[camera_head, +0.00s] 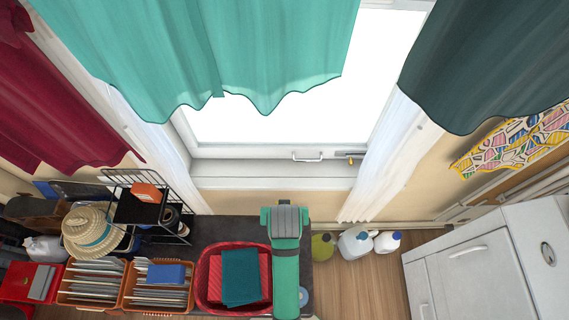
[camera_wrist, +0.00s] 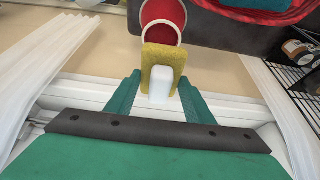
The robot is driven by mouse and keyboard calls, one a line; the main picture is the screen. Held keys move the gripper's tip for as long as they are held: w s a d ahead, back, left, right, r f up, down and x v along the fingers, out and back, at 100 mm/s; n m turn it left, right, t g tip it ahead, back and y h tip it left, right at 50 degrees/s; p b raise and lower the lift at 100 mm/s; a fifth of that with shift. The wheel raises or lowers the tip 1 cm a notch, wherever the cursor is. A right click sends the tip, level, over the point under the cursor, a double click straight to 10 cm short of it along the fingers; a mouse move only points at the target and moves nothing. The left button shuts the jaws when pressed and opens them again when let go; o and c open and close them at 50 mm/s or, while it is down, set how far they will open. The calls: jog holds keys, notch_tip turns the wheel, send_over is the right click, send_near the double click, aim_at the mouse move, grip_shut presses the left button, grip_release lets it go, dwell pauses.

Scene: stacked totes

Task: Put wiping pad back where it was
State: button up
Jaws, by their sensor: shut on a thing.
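In the wrist view my gripper (camera_wrist: 160,92) has its two teal fingers on either side of a white block on a yellow pad, which I take for the wiping pad (camera_wrist: 151,57). It is shut on this pad, which stands out beyond the fingertips. A red container with a white rim (camera_wrist: 162,14) shows just past the pad's far edge; I cannot tell whether they touch. In the head view my teal arm hides the fingers and the pad.
A red basket (camera_head: 205,285) with red and teal cloths stands left of my arm. Orange crates (camera_head: 128,290), a black wire rack (camera_head: 184,234) and a straw hat (camera_head: 90,229) are further left. Several jugs (camera_head: 355,244) stand on the floor at right, near a white cabinet (camera_head: 480,280).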

jog(key=w, duration=1.3)
jog(key=shift+w+d+r, duration=0.1)
jog(key=shift+w, duration=0.25)
jog(key=w, duration=0.1)
jog(key=w+f, duration=0.1)
jog(key=w, duration=0.1)
jog(key=shift+f, duration=0.3)
jog(key=o, duration=1.1)
